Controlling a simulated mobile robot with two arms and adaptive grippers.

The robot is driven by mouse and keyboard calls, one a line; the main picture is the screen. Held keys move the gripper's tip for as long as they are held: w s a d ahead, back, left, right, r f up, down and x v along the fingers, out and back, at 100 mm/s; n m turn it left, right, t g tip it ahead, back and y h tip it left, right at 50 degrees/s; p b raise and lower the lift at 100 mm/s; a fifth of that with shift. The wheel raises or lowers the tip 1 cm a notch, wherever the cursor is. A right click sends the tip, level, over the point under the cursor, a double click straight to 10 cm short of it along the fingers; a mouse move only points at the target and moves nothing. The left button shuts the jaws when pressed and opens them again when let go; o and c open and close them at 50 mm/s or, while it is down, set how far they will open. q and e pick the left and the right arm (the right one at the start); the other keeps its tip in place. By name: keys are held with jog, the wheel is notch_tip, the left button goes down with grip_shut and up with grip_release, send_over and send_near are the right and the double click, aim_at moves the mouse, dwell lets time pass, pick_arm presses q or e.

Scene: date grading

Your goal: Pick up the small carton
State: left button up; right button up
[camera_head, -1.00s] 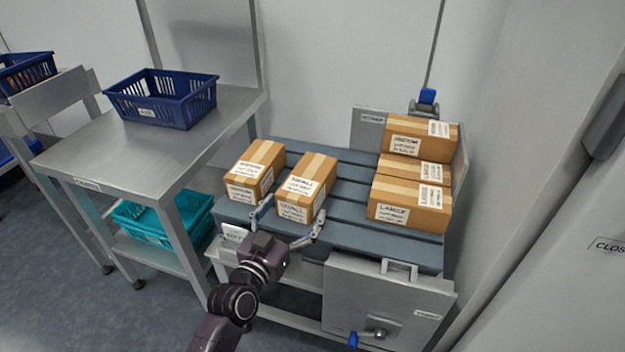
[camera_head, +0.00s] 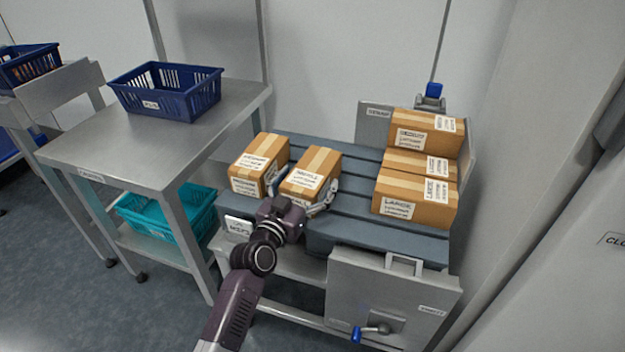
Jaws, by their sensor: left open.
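The small carton (camera_head: 314,166), a brown box with pale tape and a label reading SMALL, sits on the grey slatted rack. My left gripper (camera_head: 303,193) is at its near side with the jaws open. One finger is at the carton's left near edge and the other at its right side. I cannot tell whether the fingers touch it. The carton's lower front is partly hidden by the gripper. My right gripper is not in view.
Another carton (camera_head: 259,160) stands close on the left. Cartons are stacked on the right, with a large one (camera_head: 414,197) in front. A steel table (camera_head: 170,160) with a blue basket (camera_head: 166,94) stands left. Bare slats (camera_head: 353,190) lie between the cartons.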

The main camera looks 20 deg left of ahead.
pick_arm(q)
jog(key=c, duration=1.8)
jog(key=shift+r, duration=0.15)
jog(key=shift+c, duration=0.2)
jog(key=shift+r, duration=0.15)
